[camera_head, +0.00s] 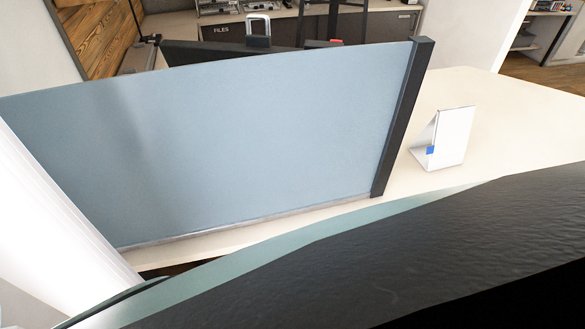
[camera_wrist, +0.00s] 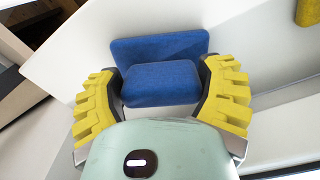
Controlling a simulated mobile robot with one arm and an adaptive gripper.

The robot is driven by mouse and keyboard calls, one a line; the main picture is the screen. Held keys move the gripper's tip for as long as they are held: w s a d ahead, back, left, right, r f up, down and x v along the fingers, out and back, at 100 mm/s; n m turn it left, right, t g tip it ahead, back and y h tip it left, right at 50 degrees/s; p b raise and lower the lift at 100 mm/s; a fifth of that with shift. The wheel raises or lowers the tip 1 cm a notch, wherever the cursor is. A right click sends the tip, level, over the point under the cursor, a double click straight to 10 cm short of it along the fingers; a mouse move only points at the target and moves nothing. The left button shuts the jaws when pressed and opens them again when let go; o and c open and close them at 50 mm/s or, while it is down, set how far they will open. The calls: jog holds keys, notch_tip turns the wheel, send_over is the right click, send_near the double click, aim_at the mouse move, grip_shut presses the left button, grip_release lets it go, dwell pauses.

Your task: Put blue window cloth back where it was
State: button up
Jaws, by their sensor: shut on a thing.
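The blue window cloth (camera_wrist: 160,84) shows in the wrist view as a padded blue block between the two yellow fingers of my gripper (camera_wrist: 160,74). My gripper is shut on it, with one fingertip at each side. A second blue face (camera_wrist: 160,46) stands just behind it against a white surface. I cannot tell whether it is part of the same cloth, another piece or a reflection. My gripper is not visible in the head view.
In the head view, a grey-blue divider panel (camera_head: 240,150) with a dark end post (camera_head: 404,120) stands on a pale desk (camera_head: 500,110). A white folded stand (camera_head: 455,135) with a small blue patch is right of it. A yellow object (camera_wrist: 309,12) shows in the wrist view.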

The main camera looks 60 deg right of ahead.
jog(key=o, duration=1)
jog(key=shift+o, duration=0.2)
jog(key=shift+r, duration=0.1)
jog(key=shift+w+r, duration=0.1)
jog(key=shift+r, duration=0.45)
notch_tip(320, 180, up, 9)
jog(key=shift+f, duration=0.1)
jog(key=shift+r+p, duration=0.75)
jog(key=shift+r, duration=0.2)
